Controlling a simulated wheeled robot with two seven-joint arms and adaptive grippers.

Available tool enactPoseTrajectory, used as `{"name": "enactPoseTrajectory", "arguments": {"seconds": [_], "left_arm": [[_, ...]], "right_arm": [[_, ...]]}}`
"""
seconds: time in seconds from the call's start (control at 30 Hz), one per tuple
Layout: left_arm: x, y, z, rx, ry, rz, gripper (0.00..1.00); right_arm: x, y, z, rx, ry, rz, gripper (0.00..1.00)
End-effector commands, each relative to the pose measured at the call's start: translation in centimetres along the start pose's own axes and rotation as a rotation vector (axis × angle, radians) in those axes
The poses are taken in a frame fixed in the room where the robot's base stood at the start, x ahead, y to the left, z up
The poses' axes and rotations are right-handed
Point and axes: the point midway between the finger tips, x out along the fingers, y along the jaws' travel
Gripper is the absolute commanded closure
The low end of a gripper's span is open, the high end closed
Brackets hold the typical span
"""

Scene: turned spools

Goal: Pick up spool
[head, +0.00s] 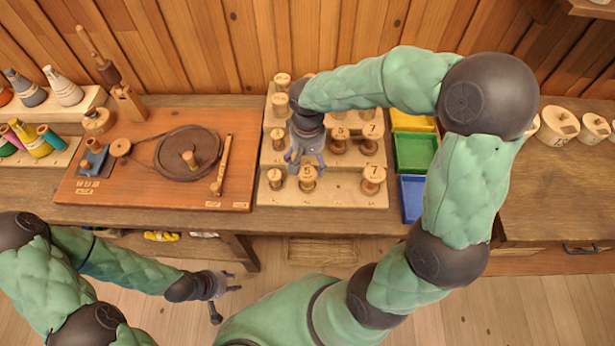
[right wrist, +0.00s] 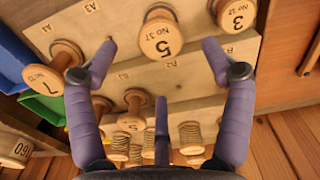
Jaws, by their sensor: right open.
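Wooden spools with numbered tops stand on a stepped pale rack (head: 335,194). In the front row are a spool marked 5 (head: 307,176), a spool marked 7 (head: 373,178) and, at the left, a spool (head: 275,176) that shows a 3 in the right wrist view (right wrist: 236,14). My right gripper (head: 305,162) is open and empty above the rack, just behind the front spool 5. In the right wrist view, spool 5 (right wrist: 161,38) lies between and beyond the spread fingertips, apart from them. My left gripper (head: 228,283) is open and empty, low in front of the table.
Yellow, green (head: 415,152) and blue (head: 413,197) bins stand right of the rack. A board with a belt wheel (head: 187,151) lies to its left. Thread cones (head: 62,87) stand at far left. More spools (head: 338,140) crowd the rear steps, partly hidden by my right arm.

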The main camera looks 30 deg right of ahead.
Motion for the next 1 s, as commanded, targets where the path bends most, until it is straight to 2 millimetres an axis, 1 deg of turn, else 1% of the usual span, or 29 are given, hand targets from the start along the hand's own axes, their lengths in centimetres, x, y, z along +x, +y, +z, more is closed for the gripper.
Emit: {"name": "enactPoseTrajectory", "arguments": {"seconds": [0.03, 0.1, 0.37, 0.47, 0.6, 0.7, 0.8, 0.97, 1.0], "left_arm": [[0.5, -0.2, 0.0, 0.000, 0.000, 0.000, 0.60], [0.7, -0.2, 0.0, 0.000, 0.000, 0.000, 0.60], [1.1, -0.4, -0.1, 0.000, 0.001, 0.000, 0.60], [1.7, -0.6, -0.1, 0.000, 0.001, 0.000, 0.60], [2.7, -1.0, -0.1, 0.000, 0.001, 0.000, 0.60], [3.1, -1.1, -0.1, 0.000, 0.000, 0.000, 0.60], [3.2, -1.1, -0.2, 0.000, 0.001, 0.000, 0.60], [3.1, -1.1, -0.2, 0.000, 0.001, 0.000, 0.60], [3.1, -1.1, -0.2, 0.000, 0.001, 0.000, 0.60]], "right_arm": [[1.0, 0.0, 0.0, 0.000, -0.002, 0.000, 0.18], [1.8, 0.0, 0.0, 0.000, -0.002, 0.000, 0.18], [3.0, 0.0, 0.1, 0.000, 0.000, 0.000, 0.18], [4.1, -0.1, 0.2, 0.000, -0.001, 0.000, 0.18], [6.3, -0.1, 0.5, 0.000, -0.003, 0.000, 0.18], [7.3, -0.1, 0.4, -0.001, -0.001, 0.000, 0.18], [7.6, -0.1, 0.3, 0.000, 0.001, -0.001, 0.18], [7.5, -0.1, 0.3, 0.000, 0.001, -0.001, 0.18], [7.5, -0.1, 0.3, 0.000, 0.001, -0.001, 0.27]]}}
